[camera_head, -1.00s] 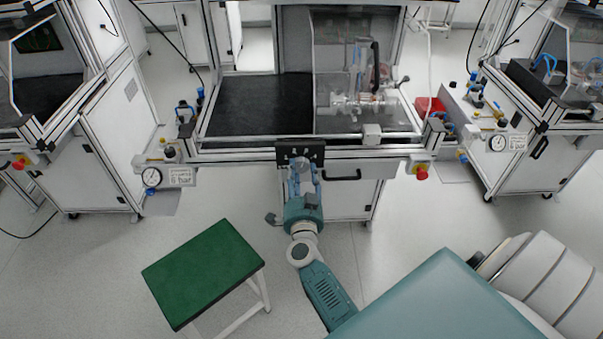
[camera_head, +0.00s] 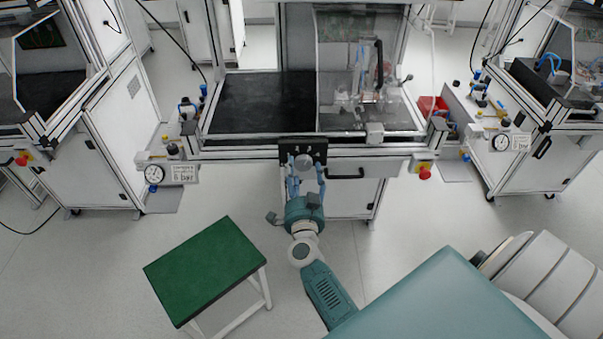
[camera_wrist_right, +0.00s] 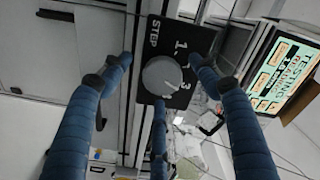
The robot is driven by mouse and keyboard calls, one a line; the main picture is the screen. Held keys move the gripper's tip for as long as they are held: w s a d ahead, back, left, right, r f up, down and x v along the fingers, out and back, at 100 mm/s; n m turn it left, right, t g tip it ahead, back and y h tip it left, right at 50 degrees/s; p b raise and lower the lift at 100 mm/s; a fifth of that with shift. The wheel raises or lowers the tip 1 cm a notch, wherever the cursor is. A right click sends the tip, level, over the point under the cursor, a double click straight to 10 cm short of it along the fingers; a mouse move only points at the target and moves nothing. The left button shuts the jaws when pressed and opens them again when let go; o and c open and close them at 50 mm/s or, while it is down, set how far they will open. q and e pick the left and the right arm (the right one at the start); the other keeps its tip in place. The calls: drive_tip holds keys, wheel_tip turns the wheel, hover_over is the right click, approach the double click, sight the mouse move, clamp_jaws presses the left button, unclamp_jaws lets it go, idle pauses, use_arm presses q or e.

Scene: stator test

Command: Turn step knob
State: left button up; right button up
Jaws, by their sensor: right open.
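The step knob (camera_head: 304,161) is a round grey knob on a black panel (camera_head: 286,147) at the front of the middle test station. In the right wrist view the knob (camera_wrist_right: 161,75) sits on the black panel (camera_wrist_right: 151,22), marked STEP with numbers including 1 and 3. My right gripper (camera_head: 306,172) is open in front of the panel, its blue fingers spread around the knob. In the wrist view the open gripper (camera_wrist_right: 160,72) has dark fingertips on both sides of the knob and a third finger below. I cannot tell whether any touches it. My left gripper is out of view.
A screen (camera_wrist_right: 285,70) with TESTING on it is right in the wrist view. A drawer handle (camera_head: 345,174) and a red stop button (camera_head: 424,172) are right of the panel. A green-topped stool (camera_head: 205,268) stands at lower left, with open floor around it.

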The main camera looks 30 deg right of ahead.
drive_tip(key=v, duration=0.7)
drive_tip(key=shift+a, duration=0.2)
drive_tip(key=shift+s+f, duration=0.1)
drive_tip(key=s+a+f+n+g+y, duration=0.1)
drive_tip(key=a+f+n+y, duration=0.3)
drive_tip(key=f, duration=0.5)
drive_tip(key=s+a+f+n+y, duration=0.2)
drive_tip(key=a+f+n+y, duration=0.15)
drive_tip(key=a+f, duration=0.45)
drive_tip(key=s+a+f+n+g+y, duration=0.1)
drive_tip(key=s+a+f+n+g, duration=0.15)
drive_tip(key=s+f, duration=0.4)
drive_tip(key=s+a+f+n+g+y, duration=0.1)
drive_tip(key=s+f+n+g, duration=0.2)
drive_tip(key=f, duration=0.6)
drive_tip(key=s+d+f+n+g, duration=0.2)
drive_tip(key=s+f, duration=0.3)
drive_tip(key=s, duration=0.6)
drive_tip(key=s+d+f+n+g, duration=0.1)
drive_tip(key=s+f, duration=0.4)
drive_tip(key=s, duration=0.6)
drive_tip(key=s+d+f+n+g, duration=0.2)
drive_tip(key=s+f+g, duration=0.3)
drive_tip(key=s, duration=0.6)
drive_tip(key=shift+d+f+n, duration=0.3)
drive_tip(key=shift+d+f, duration=0.3)
drive_tip(key=shift+d, duration=0.1)
